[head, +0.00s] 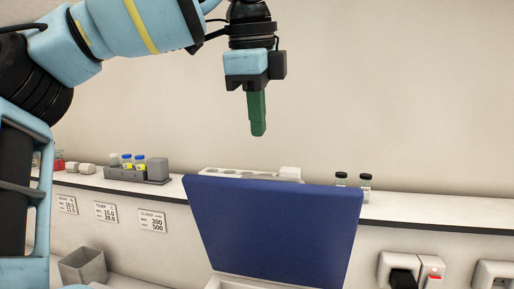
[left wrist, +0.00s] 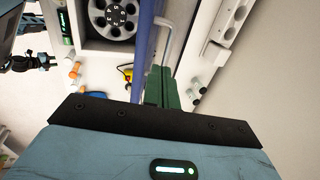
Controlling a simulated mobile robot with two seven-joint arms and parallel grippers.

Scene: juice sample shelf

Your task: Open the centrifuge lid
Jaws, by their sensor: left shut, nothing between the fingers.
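The centrifuge lid (head: 275,228) is a large dark blue panel that stands raised, tilted up from the white centrifuge body (head: 235,284). In the left wrist view the lid (left wrist: 143,50) shows nearly edge-on, with a pale bar handle (left wrist: 168,30) beside it. The open chamber shows a grey rotor (left wrist: 112,17) with numbered holes. My left gripper (head: 258,132) points down above and behind the lid's top edge, apart from it in the head view. Its green fingers (left wrist: 161,88) are shut and empty. My right gripper is not clearly seen.
A white shelf (head: 405,208) runs along the wall behind the lid. It carries a grey rack (head: 130,174) with capped vials, a white holder (head: 235,172) and two dark vials (head: 352,187). A grey bin (head: 83,266) stands at left. Wall sockets (head: 398,270) are at right.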

